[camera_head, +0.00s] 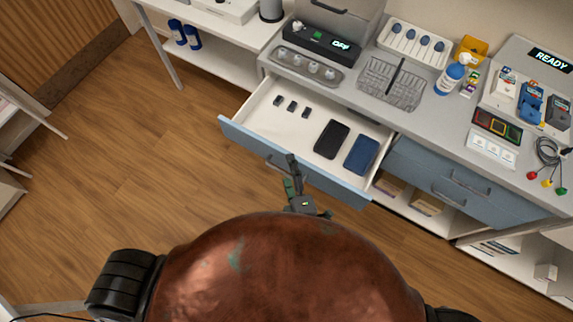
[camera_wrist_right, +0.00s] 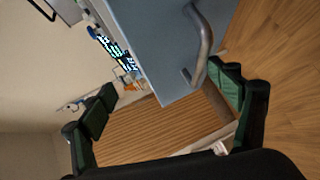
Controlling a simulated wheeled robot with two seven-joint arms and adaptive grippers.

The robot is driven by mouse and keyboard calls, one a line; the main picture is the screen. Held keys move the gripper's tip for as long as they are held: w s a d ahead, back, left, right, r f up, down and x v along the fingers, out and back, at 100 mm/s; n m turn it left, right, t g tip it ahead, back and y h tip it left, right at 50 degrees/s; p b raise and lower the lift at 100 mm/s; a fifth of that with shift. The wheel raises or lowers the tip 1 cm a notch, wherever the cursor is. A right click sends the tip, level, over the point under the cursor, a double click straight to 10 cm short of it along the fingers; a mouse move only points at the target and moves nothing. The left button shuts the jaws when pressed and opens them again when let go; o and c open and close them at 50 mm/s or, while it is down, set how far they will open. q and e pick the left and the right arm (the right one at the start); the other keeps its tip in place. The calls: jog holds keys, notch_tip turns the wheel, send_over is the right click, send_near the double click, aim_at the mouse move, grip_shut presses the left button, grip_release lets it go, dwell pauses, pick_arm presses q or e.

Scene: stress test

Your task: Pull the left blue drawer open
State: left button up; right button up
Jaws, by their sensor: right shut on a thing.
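The left blue drawer (camera_head: 245,138) stands pulled out from the grey-topped counter, its white inside showing. A black phone-like slab (camera_head: 332,139), a dark blue slab (camera_head: 361,154) and small dark pieces (camera_head: 291,106) lie in it. My right gripper (camera_head: 291,170) is at the middle of the drawer front, shut on its handle (camera_head: 275,162). The gripper partly hides the handle in the head view. In the right wrist view the grey bar handle (camera_wrist_right: 203,45) shows close to one finger; the exact contact is unclear there. My left gripper is not in view.
A shut blue drawer (camera_head: 455,185) with open shelves below stands to the right. The counter top carries a wire rack (camera_head: 391,84), a spray bottle (camera_head: 450,78) and a metal tray (camera_head: 306,68). The wooden floor (camera_head: 150,165) left of the drawer is clear.

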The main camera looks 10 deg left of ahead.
jog(key=shift+d+r+t, duration=0.2)
jog(key=shift+r+t, duration=0.2)
jog(key=shift+r, duration=0.85)
jog(key=shift+v, duration=0.9)
jog(key=c, duration=1.3)
jog(key=s, duration=0.2)
jog(key=shift+s+d+f, duration=0.25)
jog(key=shift+s+d, duration=0.05)
jog(key=shift+d, duration=0.05)
jog(key=shift+p, duration=0.55)
